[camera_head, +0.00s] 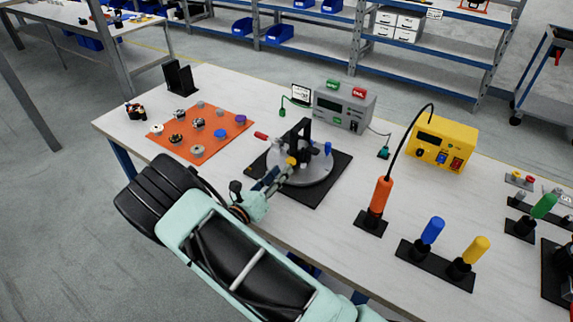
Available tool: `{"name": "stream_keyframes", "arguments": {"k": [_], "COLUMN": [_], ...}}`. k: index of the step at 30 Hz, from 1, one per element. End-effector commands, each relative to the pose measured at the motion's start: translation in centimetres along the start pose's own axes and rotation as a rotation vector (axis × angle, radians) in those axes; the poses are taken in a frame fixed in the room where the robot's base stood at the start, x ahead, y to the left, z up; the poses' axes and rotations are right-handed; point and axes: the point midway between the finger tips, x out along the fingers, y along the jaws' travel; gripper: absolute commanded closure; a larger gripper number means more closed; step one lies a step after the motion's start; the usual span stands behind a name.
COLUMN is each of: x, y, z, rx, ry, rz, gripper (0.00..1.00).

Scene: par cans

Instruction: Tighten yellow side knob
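A dark par can fixture (302,143) stands on a round grey turntable (318,176) over a black base plate. A small yellow side knob (291,161) shows on its near left side. A blue knob (328,149) is on its right side. My gripper (284,171) reaches in from the lower left, with its fingertips at or very close to the yellow knob. The fingertips are small and partly overlap the knob, so I cannot tell whether they touch it or are closed on it.
A red-handled part (261,136) sticks out left of the turntable. An orange mat (219,137) with several small parts lies left. A grey test box (341,110) stands behind. An orange screwdriver (380,197), a yellow box (443,143) and blue- and yellow-handled tools stand right.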

Motion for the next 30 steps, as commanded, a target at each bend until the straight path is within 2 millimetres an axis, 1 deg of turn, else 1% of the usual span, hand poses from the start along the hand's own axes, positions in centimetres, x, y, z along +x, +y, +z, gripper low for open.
{"name": "stream_keyframes", "arguments": {"k": [1, 3, 6, 9, 12, 19, 27, 30], "x": [1.0, 2.0, 3.2, 3.9, 4.2, 4.2, 4.2, 4.2], "y": [-0.1, 0.0, -0.1, 0.0, 0.0, 0.0, 0.0, 0.0], "z": [0.0, -0.1, 0.0, 0.0, 0.0, 0.0, 0.0, 0.0], "rx": [0.001, 0.0, 0.001, 0.001, 0.001, 0.001, 0.001, 0.001], "ry": [0.001, 0.001, 0.001, 0.0, 0.001, 0.0, 0.0, 0.001], "rz": [-0.003, -0.001, -0.002, 0.0, 0.001, 0.001, 0.001, 0.001], "gripper": [0.7, 0.7, 0.7, 0.7, 0.7, 0.7, 1.0, 1.0]}}
